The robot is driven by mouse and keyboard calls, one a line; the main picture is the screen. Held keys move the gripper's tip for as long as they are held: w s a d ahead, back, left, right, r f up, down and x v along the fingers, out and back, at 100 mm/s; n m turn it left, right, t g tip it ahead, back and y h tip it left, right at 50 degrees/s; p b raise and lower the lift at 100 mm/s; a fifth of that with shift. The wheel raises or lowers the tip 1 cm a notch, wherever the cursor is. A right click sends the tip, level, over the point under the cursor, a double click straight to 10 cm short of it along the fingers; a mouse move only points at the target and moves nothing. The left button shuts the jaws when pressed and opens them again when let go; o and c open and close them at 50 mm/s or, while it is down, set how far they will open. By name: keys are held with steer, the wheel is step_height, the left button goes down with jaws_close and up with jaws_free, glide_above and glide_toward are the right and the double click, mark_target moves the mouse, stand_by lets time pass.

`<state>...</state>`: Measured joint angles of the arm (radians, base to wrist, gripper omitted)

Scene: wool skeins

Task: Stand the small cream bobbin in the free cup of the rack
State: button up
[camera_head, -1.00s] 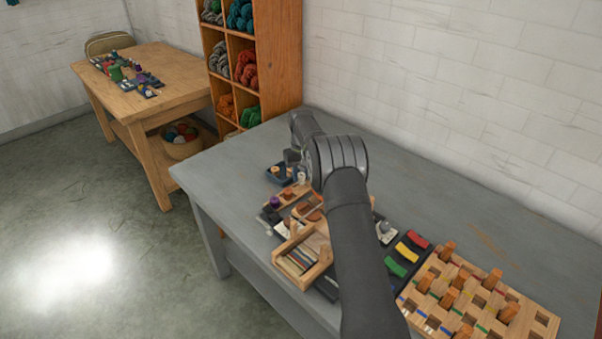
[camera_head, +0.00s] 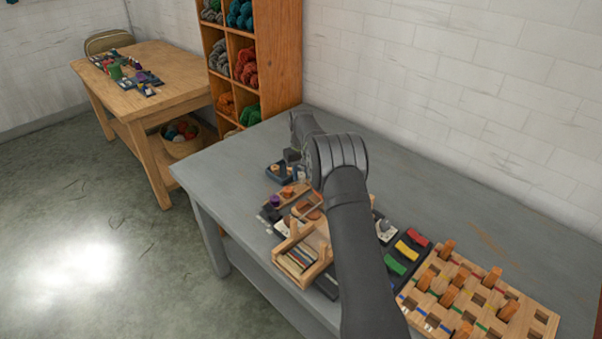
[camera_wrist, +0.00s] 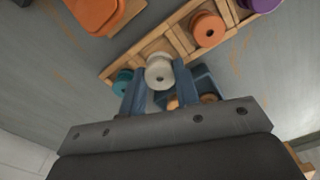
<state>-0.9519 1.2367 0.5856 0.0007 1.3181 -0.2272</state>
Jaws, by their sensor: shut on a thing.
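The small cream bobbin (camera_wrist: 159,73) is between the blue fingers of my gripper (camera_wrist: 160,88) in the wrist view. My gripper is shut on it. The wooden rack (camera_wrist: 180,42) runs diagonally behind it, with a teal bobbin (camera_wrist: 122,82) at its left end, an orange bobbin (camera_wrist: 207,28) to the right and a purple bobbin (camera_wrist: 262,3) at the top edge. The cream bobbin overlaps the stretch of rack between teal and orange. I cannot tell whether it touches the rack. In the head view, the rack shows with its purple bobbin (camera_head: 275,201), and my wrist covers its far end.
A dark blue tray (camera_wrist: 206,76) with orange-brown pieces lies close beside the rack, partly behind my right finger. A wooden holder with an orange piece (camera_wrist: 95,12) is at the upper left. In the head view, the grey table (camera_head: 225,168) is clear left of the tray.

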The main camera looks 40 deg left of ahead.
steer(key=shift+f, duration=0.25)
steer(key=shift+f, duration=0.6)
steer(key=shift+f, duration=0.45)
stand_by(0.9)
steer(key=o, duration=1.4)
steer(key=shift+r, duration=3.75)
steer(key=shift+f, duration=0.1)
